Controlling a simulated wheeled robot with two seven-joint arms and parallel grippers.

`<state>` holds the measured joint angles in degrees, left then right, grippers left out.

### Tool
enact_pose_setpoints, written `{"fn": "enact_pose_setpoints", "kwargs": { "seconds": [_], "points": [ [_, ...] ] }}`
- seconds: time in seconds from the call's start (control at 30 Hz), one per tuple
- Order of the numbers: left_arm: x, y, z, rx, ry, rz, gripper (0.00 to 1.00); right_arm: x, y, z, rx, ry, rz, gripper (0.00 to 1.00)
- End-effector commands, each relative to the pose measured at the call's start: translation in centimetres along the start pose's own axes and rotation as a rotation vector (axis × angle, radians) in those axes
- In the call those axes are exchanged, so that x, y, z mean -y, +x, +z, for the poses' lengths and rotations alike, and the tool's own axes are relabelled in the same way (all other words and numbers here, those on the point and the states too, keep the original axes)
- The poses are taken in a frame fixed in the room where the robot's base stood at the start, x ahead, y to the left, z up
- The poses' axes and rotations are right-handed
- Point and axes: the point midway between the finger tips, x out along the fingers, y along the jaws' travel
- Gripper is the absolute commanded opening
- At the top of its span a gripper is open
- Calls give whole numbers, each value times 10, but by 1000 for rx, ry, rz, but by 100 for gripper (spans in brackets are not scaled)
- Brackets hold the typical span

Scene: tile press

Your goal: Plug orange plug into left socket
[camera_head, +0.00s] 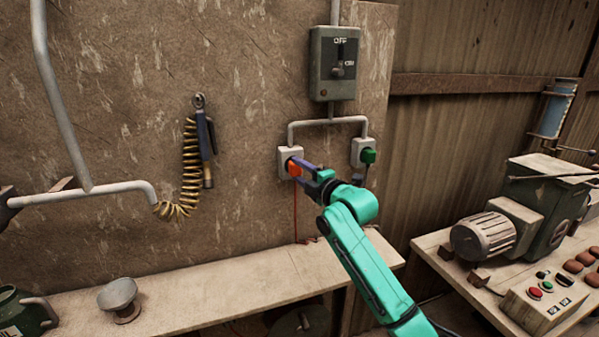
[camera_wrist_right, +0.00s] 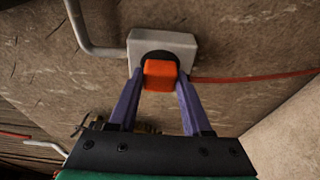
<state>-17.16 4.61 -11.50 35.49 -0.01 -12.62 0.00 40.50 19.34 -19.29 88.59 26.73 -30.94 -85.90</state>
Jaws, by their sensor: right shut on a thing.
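The orange plug (camera_head: 294,167) is at the front of the left socket (camera_head: 285,154) on the wall. In the right wrist view the plug (camera_wrist_right: 160,75) sits in front of the dark round face of the white socket box (camera_wrist_right: 178,42), lined up with it. I cannot tell how deep it sits. My right gripper (camera_head: 299,165) has its purple fingers shut on the orange plug, one finger on each side. A red cord (camera_head: 295,215) hangs below the plug. My left gripper is not in view.
The right socket (camera_head: 356,150) holds a green plug (camera_head: 368,156). A grey switch box (camera_head: 334,65) marked OFF is above, joined by conduit. A coiled yellow hose (camera_head: 189,165) hangs at left. A wooden bench (camera_head: 200,298) runs below; a motor machine (camera_head: 490,235) stands at right.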

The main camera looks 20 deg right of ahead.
Motion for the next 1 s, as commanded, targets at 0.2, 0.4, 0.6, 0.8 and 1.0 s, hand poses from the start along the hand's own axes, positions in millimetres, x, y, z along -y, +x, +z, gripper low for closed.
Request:
{"fn": "enact_pose_setpoints", "kwargs": {
  "seconds": [0.2,0.4,0.6,0.8,1.0],
  "points": [
    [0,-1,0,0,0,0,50,-1,0,0,0,0,2,0],
    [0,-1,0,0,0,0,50,-1,1,0,0,0,1,0],
    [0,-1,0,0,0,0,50,-1,4,1,-1,-1,1,0],
    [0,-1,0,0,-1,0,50,-1,7,2,0,-1,1,0],
    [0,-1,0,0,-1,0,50,-1,8,2,-1,0,1,0]
  ]
}}
